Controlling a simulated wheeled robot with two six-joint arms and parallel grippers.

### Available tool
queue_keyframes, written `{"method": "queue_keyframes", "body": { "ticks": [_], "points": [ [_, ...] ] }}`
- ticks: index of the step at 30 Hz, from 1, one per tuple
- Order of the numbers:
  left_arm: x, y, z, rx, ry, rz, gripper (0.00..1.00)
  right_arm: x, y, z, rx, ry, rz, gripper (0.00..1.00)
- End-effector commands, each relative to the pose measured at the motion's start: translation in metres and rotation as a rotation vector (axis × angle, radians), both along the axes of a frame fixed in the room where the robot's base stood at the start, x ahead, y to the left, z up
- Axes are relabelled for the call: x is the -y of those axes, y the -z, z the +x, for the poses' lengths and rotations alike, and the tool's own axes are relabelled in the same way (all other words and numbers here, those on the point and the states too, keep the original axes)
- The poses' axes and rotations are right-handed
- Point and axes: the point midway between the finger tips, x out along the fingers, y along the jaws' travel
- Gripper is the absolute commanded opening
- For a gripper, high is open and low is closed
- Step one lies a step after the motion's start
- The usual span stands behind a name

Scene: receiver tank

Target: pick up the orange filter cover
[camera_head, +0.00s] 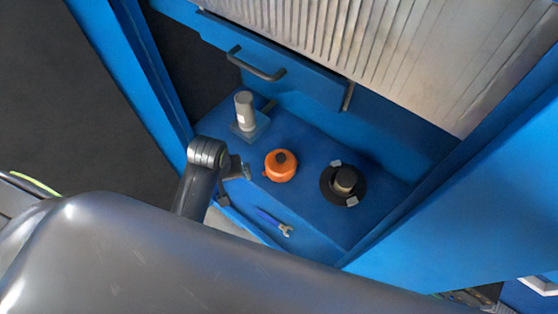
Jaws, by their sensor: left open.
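The orange filter cover (280,166) is a round dome with a dark knob on top. It sits on the blue shelf (313,160) inside the cabinet, near the middle of the head view. My left gripper (245,172) is open and empty just left of the cover, with a small gap between them. Its arm comes up from the lower left, and part of the gripper is hidden behind the wrist. My right gripper is not in view.
A black round fitting (343,184) stands right of the cover. A grey-white cylinder (244,111) stands behind it on a blue base. A blue-handled wrench (285,230) lies in front. Blue cabinet walls (440,205) close in both sides. A drawer handle (256,66) juts out behind.

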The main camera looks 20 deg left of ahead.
Motion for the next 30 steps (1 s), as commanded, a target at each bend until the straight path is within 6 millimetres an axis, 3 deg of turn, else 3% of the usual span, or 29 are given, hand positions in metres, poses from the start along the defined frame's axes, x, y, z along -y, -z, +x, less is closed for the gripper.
{"method": "queue_keyframes", "body": {
  "ticks": [1,6,12,17,20,30],
  "points": [
    [0.011,-0.003,0.022,-0.009,-0.045,-0.023,1.0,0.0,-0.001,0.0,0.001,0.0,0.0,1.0],
    [0.049,-0.013,0.081,-0.072,-0.214,-0.079,1.0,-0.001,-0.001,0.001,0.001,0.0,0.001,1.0],
    [0.088,-0.032,0.129,-0.137,-0.362,-0.099,1.0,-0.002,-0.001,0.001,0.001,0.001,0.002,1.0],
    [0.104,-0.042,0.146,-0.162,-0.422,-0.096,1.0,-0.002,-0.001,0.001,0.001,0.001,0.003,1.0],
    [0.107,-0.038,0.148,-0.168,-0.435,-0.094,1.0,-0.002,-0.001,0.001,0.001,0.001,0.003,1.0],
    [0.106,0.015,0.149,-0.166,-0.435,-0.094,1.0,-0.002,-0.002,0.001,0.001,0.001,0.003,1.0]
  ]
}}
